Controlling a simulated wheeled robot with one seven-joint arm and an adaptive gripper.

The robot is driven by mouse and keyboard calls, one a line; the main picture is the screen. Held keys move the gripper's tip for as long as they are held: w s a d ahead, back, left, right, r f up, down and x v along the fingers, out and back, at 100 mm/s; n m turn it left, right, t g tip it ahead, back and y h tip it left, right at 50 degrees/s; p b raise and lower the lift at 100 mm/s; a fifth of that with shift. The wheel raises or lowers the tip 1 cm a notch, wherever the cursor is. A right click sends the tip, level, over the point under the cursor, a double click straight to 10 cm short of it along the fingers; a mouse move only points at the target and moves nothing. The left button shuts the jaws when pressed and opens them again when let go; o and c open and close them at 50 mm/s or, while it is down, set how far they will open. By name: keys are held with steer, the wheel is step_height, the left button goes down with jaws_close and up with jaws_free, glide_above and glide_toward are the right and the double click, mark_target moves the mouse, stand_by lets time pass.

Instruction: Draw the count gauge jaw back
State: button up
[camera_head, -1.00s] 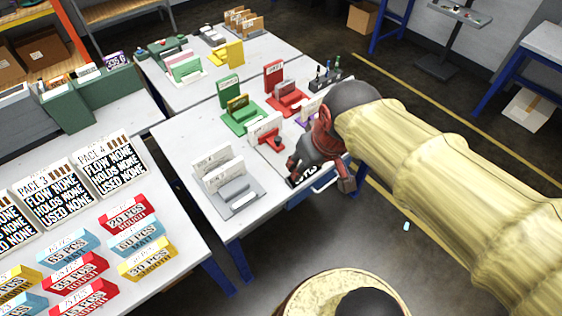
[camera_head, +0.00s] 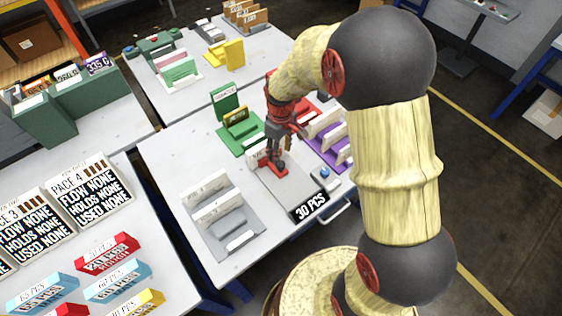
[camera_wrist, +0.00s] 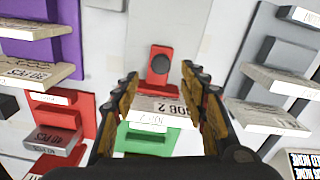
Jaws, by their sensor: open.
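The count gauge is a grey plate (camera_head: 290,185) on the near table, with a black "30 PCS" display (camera_head: 310,206) at its front end. Its red jaw (camera_head: 273,169) sits toward the far part of the plate. In the wrist view the red jaw (camera_wrist: 160,67), with a dark round knob, lies just beyond and between my fingertips. My gripper (camera_head: 279,152) is above the gauge, pointing down. In the wrist view my gripper (camera_wrist: 160,80) is open, with a white block marked "JOB 2" (camera_wrist: 160,110) showing between its fingers. Whether the fingers touch anything cannot be told.
A grey rack with pale blocks (camera_head: 222,212) stands left of the gauge, a green stand (camera_head: 238,138) behind it, and a purple rack (camera_head: 330,150) to its right. A small blue button (camera_head: 324,173) is beside the display. My arm covers much of the right side.

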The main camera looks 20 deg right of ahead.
step_height(320, 180, down, 6)
steer(key=shift+s+b, duration=0.1)
steer(key=shift+b, duration=0.55)
steer(key=shift+c, duration=1.2)
jaws_close()
